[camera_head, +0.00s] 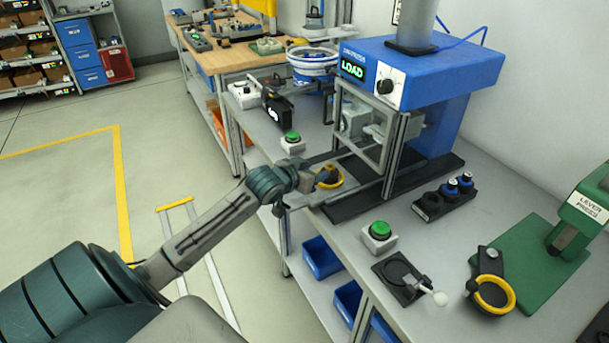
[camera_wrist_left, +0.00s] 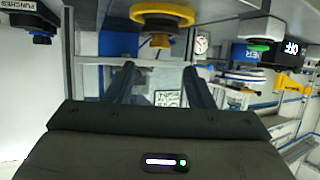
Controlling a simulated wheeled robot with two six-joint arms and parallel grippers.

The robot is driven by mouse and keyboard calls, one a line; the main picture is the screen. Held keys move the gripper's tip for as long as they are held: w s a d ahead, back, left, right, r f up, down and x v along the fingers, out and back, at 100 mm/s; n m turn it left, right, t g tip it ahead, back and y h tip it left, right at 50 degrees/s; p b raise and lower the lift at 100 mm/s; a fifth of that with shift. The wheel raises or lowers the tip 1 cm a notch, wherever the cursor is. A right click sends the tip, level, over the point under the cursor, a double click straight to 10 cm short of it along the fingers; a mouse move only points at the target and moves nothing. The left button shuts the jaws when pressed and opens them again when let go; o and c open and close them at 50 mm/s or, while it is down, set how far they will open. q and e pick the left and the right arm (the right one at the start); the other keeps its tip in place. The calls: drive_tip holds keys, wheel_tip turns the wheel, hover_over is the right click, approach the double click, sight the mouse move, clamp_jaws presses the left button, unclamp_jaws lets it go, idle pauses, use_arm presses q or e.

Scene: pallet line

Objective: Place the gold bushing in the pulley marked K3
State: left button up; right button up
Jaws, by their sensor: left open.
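A yellow pulley (camera_head: 333,181) lies on the dark fixture at the front of the blue press. It shows at the top of the left wrist view (camera_wrist_left: 165,17), which looks upside down. A small gold bushing (camera_wrist_left: 160,41) stands out from the pulley's middle there; I cannot tell how deep it sits. My left gripper (camera_head: 316,180) is right beside the pulley. Its two fingers (camera_wrist_left: 160,76) are apart with nothing between them, and the bushing is beyond their tips. The K3 mark is not readable. My right gripper is not in view.
The blue press (camera_head: 440,78) shows LOAD. Green buttons (camera_head: 379,231) (camera_head: 292,137) stand on the bench. A black block with blue-topped pieces (camera_head: 445,197), a second yellow ring (camera_head: 493,293), a black holder (camera_head: 401,275) and a green lever press (camera_head: 540,255) stand to the right.

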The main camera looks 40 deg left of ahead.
use_arm(q)
drive_tip(key=shift+v, duration=2.35)
drive_tip(key=shift+w, duration=0.1)
drive_tip(key=shift+o, duration=0.4)
